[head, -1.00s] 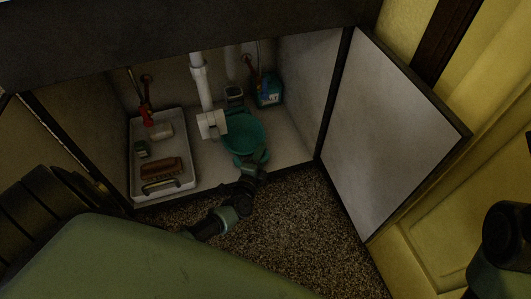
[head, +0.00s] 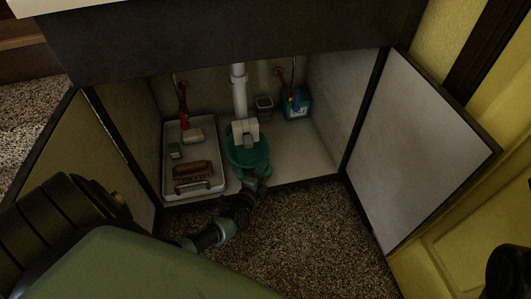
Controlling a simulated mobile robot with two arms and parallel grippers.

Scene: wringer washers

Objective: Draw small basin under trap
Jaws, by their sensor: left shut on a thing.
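The small basin (head: 240,159) is round and teal and sits on the cabinet floor. The white trap (head: 245,130) hangs from a white pipe (head: 239,93) and overlaps the back and middle of the basin in this view. The gap between trap and basin cannot be judged. My left gripper (head: 256,176) is at the basin's near edge and shut on it; its fingertips are small and dark here. My right gripper is not in view; only part of my right arm shows at the lower right edge.
A white tray (head: 206,187) with brushes and small items stands left of the basin. The open right door (head: 415,150) flanks the opening. The cabinet floor right of the basin is clear.

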